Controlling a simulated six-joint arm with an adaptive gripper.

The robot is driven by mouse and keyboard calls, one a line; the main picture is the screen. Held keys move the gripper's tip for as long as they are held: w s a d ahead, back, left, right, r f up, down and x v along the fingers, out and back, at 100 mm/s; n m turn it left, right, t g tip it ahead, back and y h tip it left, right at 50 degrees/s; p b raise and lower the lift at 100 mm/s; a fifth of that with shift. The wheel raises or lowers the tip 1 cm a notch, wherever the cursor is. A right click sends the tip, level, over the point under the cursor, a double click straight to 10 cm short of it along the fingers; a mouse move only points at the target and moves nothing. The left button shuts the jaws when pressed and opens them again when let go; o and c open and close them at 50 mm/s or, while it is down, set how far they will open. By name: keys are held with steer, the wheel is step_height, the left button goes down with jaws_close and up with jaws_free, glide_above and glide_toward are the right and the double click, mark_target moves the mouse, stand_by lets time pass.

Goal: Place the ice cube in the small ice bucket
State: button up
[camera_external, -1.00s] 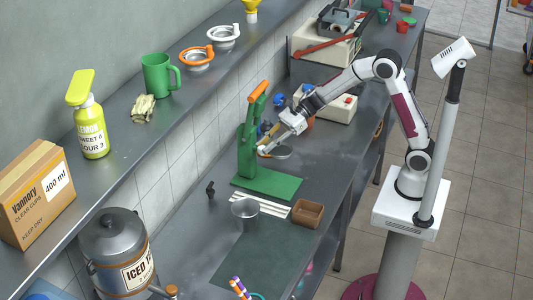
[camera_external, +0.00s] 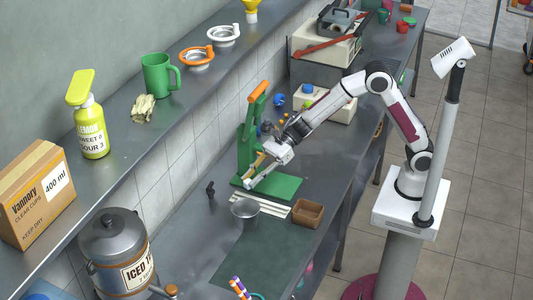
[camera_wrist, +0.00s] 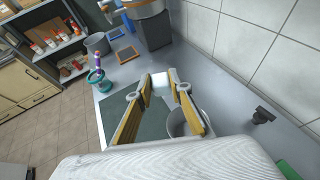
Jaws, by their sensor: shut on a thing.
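My gripper (camera_external: 249,183) is shut on a small whitish, translucent ice cube (camera_wrist: 161,86), held between the fingertips in the wrist view (camera_wrist: 162,82). In the external view the cube is too small to make out clearly. A small round metal bucket (camera_external: 245,216) stands on the counter, just in front of the fingertips in that view. The fingers are above the counter, near the bucket's far side. In the wrist view the bucket (camera_wrist: 178,124) shows between the fingers, partly hidden by the right finger and my wrist. The cube appears outside its rim.
The green press (camera_external: 270,187) stands right behind my gripper. White strips (camera_external: 270,205) lie beside the bucket, with a brown box (camera_external: 308,214) to the right. A black tap-like piece (camera_external: 210,189) is at left. The dark mat (camera_external: 250,262) in front is mostly clear.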

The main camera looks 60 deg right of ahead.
steer(key=shift+f, duration=1.55)
steer(key=shift+f, duration=0.1)
step_height(320, 180, down, 6)
steer(key=shift+f, duration=1.9)
steer(key=shift+f, duration=0.25)
steer(key=o, duration=0.8)
steer(key=shift+r, duration=0.1)
